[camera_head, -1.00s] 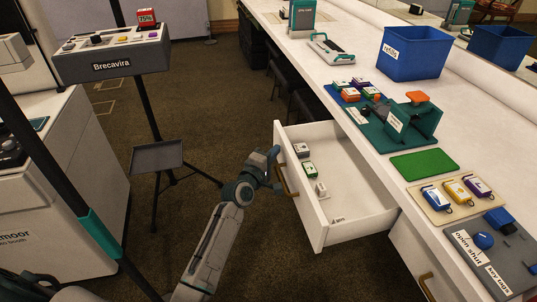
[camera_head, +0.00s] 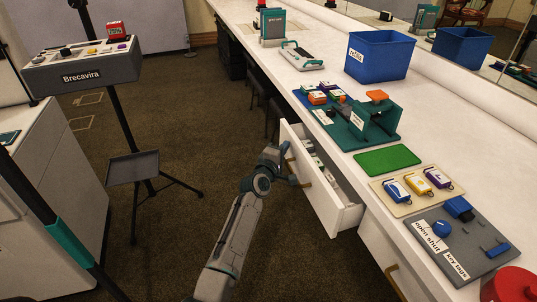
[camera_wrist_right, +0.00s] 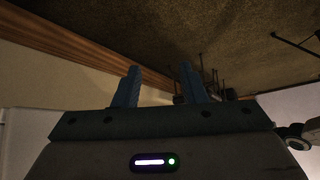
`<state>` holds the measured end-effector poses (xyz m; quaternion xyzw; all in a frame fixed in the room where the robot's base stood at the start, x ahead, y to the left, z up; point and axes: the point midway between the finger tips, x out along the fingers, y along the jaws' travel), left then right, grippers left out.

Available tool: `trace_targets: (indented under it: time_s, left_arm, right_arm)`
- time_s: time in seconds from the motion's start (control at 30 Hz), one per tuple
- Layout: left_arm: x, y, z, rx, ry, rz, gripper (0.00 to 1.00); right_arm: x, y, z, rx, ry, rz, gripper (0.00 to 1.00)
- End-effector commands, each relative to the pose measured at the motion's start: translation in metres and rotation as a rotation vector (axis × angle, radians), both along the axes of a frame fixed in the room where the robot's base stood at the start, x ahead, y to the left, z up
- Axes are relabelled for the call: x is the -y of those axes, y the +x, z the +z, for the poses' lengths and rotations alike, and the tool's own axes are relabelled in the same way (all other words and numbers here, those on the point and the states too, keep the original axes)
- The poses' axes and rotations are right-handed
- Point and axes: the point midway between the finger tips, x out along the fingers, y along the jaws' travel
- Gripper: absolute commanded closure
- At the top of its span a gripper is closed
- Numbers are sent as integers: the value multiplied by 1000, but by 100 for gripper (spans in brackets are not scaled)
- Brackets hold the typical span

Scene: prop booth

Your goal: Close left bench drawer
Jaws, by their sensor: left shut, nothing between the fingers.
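The left bench drawer (camera_head: 318,207) is white and stands partly open from the bench in the head view. Its front has a brass handle (camera_head: 304,183). Several small boxes (camera_head: 316,163) lie inside, partly hidden by the drawer front. My left gripper (camera_head: 287,164) is shut and empty, at the outer face of the drawer front beside the handle; I cannot tell if it touches. In the right wrist view, my right gripper (camera_wrist_right: 160,78) is open, with nothing between its two blue fingers.
The white bench top carries a blue bin (camera_head: 380,56), a teal fixture (camera_head: 375,125), a green mat (camera_head: 387,160) and a grey board (camera_head: 455,240). Another bench drawer (camera_head: 378,250) sits nearer. A tripod stand with a tray (camera_head: 133,167) is at left.

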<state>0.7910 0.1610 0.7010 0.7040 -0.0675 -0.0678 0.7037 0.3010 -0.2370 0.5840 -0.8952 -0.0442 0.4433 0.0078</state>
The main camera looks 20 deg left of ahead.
Motion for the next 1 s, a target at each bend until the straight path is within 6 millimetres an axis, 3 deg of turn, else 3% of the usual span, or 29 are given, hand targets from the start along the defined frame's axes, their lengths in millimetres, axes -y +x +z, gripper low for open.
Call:
trace_targets:
  time_s: [0.2,0.4,1.0]
  left_arm:
    - [41,27,-1,-1,-2,-2,100]
    - [63,42,0,0,1,-1,100]
    - [76,51,3,3,-2,-2,100]
  right_arm:
    - [-1,1,-1,15,5,-1,62]
    - [-2,3,-1,29,13,-2,62]
    - [-3,2,-4,33,18,-5,62]
